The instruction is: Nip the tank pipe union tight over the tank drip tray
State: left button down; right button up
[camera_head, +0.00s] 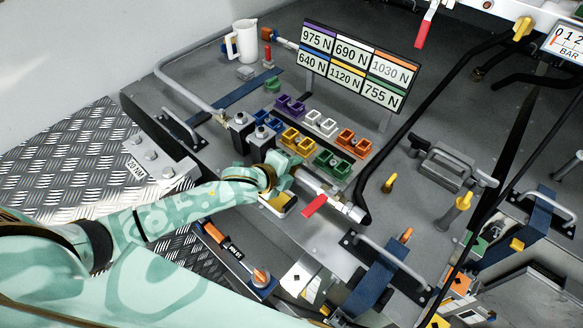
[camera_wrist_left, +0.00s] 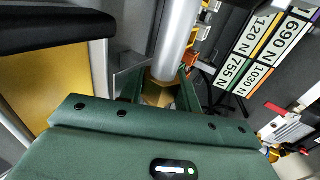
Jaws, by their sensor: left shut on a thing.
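My left gripper (camera_head: 283,172) reaches in from the left and is on the pipe line in the middle of the deck. In the left wrist view its green jaws (camera_wrist_left: 158,88) are shut on a brass hex nut, the pipe union (camera_wrist_left: 156,95), with a pale grey pipe (camera_wrist_left: 176,38) running out from it. In the head view the arm and jaws hide the union. A yellow-edged box-like thing (camera_head: 284,206), perhaps the drip tray, sits just below the gripper. A large yellow surface (camera_wrist_left: 50,78) fills the left of the wrist view. My right gripper is not in view.
A red-handled valve (camera_head: 315,205) lies right of the gripper. Coloured blocks (camera_head: 320,123) and a force label board (camera_head: 355,65) stand behind. A torque-type tool (camera_head: 225,242) lies in front. A black hose (camera_head: 385,150) and blue straps (camera_head: 380,275) are to the right.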

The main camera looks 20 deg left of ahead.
pick_arm(q)
jog(key=g+p, duration=0.1)
jog(key=p, duration=0.2)
jog(key=shift+r, duration=0.1)
jog(key=shift+g+y+p, duration=0.3)
jog(key=shift+g+p, duration=0.1)
jog(key=shift+p, duration=0.1)
jog(key=shift+w, duration=0.1)
jog(key=shift+g, duration=0.4)
jog(key=shift+g+y, duration=0.4)
jog(key=shift+g, duration=1)
